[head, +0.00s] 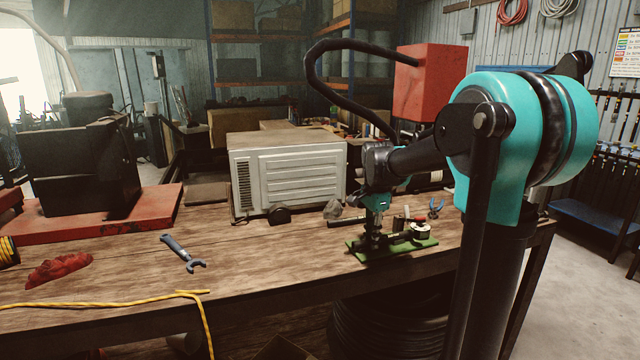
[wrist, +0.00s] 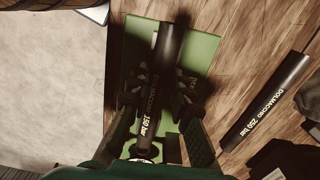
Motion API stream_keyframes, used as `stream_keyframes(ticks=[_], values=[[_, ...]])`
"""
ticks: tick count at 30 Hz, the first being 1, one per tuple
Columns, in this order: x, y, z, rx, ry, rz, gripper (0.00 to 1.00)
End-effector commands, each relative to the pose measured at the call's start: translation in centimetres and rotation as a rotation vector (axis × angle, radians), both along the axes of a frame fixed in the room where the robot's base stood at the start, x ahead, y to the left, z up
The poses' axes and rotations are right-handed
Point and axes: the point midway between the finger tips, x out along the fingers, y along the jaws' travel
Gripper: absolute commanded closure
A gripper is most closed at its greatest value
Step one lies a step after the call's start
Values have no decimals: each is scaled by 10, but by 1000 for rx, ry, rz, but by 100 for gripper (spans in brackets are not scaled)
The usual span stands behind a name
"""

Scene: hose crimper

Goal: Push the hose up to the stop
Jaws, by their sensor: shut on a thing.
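A black hose (wrist: 168,50) with pale lettering that ends in "350 bar" lies over a green mat (wrist: 205,45) in the wrist view. My gripper (wrist: 158,100) has its two dark fingers on either side of the hose and is shut on it. A small pale round part shows at the hose's lower end, partly hidden by my gripper's body. In the head view my gripper (head: 374,242) points down over the green mat (head: 366,255), and the hose there is mostly hidden. I cannot make out the stop in either view.
A second black hose (wrist: 265,100), marked "250 bar", lies on the wooden bench (head: 300,262) beside the mat. A pale ribbed housing (head: 290,175) stands behind. A blue wrench (head: 183,252), red cloth (head: 58,269) and yellow cord (head: 110,304) lie at left.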

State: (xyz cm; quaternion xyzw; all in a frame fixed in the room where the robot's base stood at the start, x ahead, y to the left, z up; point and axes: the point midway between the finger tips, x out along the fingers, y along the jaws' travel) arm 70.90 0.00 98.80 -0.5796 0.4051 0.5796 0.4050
Motion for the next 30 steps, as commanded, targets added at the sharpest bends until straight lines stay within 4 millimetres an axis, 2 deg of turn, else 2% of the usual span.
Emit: stream_keyframes(ticks=[18, 30], values=[[0, 0, 0, 0, 0, 0, 100], [3, -8, 0, 0, 0, -1, 100]])
